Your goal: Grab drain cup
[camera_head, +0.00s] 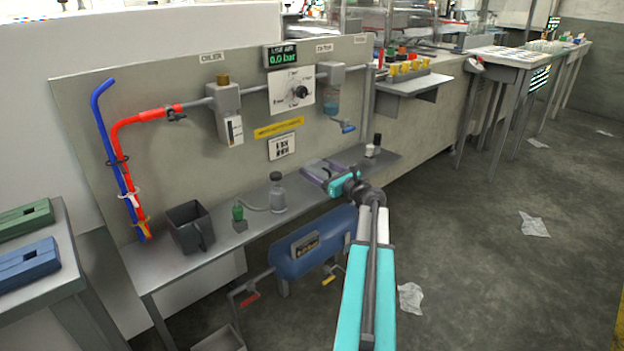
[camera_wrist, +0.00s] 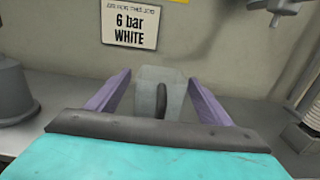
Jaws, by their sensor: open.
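A small pale, see-through grey cup (camera_wrist: 148,78) with a dark handle stands on the bench shelf in the wrist view; it looks like the drain cup. My gripper (camera_wrist: 160,88) is open, with one purple finger on each side of the cup. I cannot tell whether either finger touches it. In the head view my gripper (camera_head: 322,171) is low over the shelf, and the cup cannot be made out clearly there. The cup's lower part is hidden behind my gripper's dark front edge in the wrist view.
A filter bowl (camera_head: 331,104) hangs above. A blue tank (camera_head: 313,245) sits below.

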